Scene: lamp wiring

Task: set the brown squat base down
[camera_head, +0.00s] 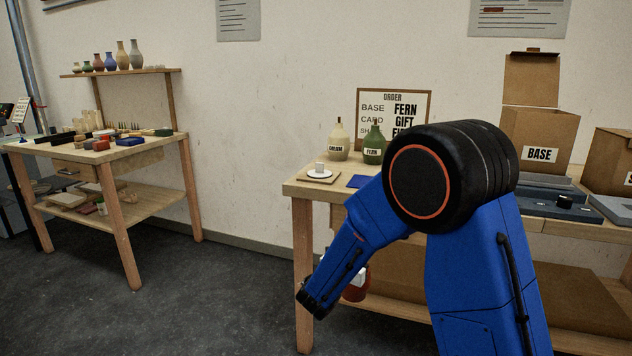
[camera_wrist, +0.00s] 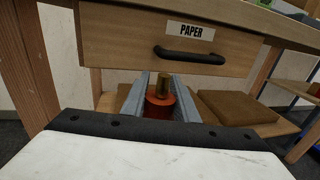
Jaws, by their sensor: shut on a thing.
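The brown squat base (camera_wrist: 158,107), a reddish-brown body with a brass-coloured neck on top, sits between the two grey jaws of my gripper (camera_wrist: 161,92) in the wrist view. The jaws are shut on it and it looks upright. In the head view the base (camera_head: 357,287) shows partly behind my blue arm, low in front of the workbench and below its top. Its underside is hidden, and I cannot tell whether it touches anything.
A drawer labelled PAPER (camera_wrist: 190,45) with a black handle is just ahead. Brown packets (camera_wrist: 235,107) lie on the shelf below. On the workbench (camera_head: 300,187) stand cream (camera_head: 338,143) and green (camera_head: 374,147) bottles and a BASE box (camera_head: 540,135). Another table (camera_head: 100,155) stands left.

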